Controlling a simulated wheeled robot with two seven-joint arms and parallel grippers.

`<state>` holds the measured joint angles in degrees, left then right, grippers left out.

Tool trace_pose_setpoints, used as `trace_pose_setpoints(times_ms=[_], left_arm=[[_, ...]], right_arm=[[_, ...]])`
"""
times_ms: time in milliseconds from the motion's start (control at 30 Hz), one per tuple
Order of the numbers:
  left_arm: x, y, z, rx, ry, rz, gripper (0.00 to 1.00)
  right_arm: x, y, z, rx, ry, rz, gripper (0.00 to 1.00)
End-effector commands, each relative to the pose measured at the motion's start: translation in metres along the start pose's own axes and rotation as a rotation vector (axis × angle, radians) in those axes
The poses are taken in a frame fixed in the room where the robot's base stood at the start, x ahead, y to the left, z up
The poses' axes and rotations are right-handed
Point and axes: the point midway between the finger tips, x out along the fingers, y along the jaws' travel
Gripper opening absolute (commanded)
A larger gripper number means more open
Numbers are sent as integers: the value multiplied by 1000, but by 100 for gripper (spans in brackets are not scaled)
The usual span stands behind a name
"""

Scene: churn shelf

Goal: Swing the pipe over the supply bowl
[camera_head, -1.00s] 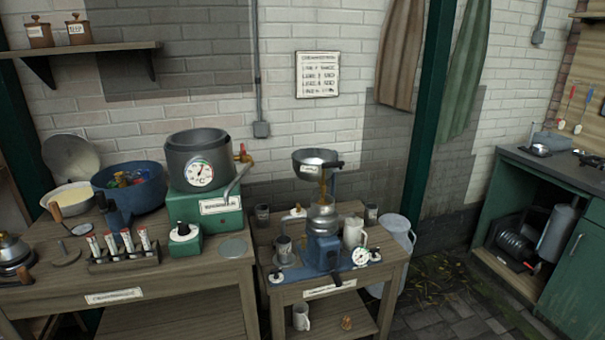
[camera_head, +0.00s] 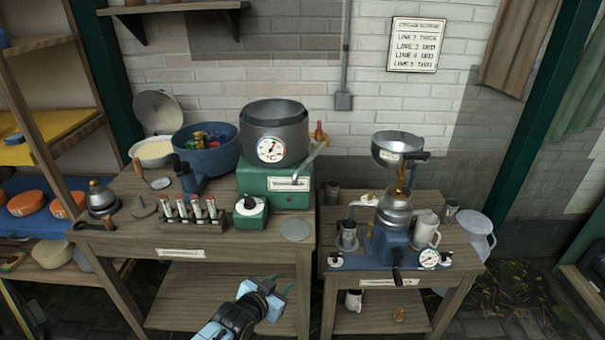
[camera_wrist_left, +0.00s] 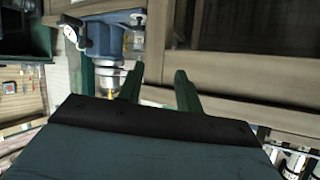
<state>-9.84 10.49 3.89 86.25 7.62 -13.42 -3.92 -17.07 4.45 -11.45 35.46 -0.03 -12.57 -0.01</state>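The grey pipe (camera_head: 309,163) slants beside the grey pot (camera_head: 274,135), above the green heater box, near a red-handled tap (camera_head: 319,133). Its lower end is at the pot's front right, to the left of the supply bowl and apart from it. The supply bowl (camera_head: 391,157) is a silver bowl on top of the blue separator (camera_head: 390,243) on the right table. My left gripper (camera_head: 278,288) is low in front of the left table, well below the pipe. In the left wrist view its fingers (camera_wrist_left: 157,82) are apart with nothing between them. My right gripper is not in view.
The left table (camera_head: 290,259) also holds a blue bowl (camera_head: 205,160), a rack of tubes (camera_head: 193,222) and a green dial box (camera_head: 250,212). Mugs and a gauge (camera_head: 429,258) surround the separator. A gap separates the two tables.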

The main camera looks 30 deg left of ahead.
Motion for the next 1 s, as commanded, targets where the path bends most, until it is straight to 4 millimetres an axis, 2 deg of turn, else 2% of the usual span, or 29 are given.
trace_pose_setpoints(times_ms=[33,100,200,300,400,533,1000], left_arm=[[-6,-15,-56,-1,96,-19,35],[-18,-30,-116,-1,209,-40,35],[-38,-45,-178,2,331,-63,35],[-53,-54,-216,8,408,-76,35],[-60,-58,-234,11,445,-83,35],[-52,-60,-242,11,454,-84,35],[25,-66,-278,11,451,-84,35]], right_arm=[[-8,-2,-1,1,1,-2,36],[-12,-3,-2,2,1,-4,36],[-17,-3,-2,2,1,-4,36],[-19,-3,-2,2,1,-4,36],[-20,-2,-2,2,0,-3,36],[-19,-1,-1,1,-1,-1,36],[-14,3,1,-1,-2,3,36]])
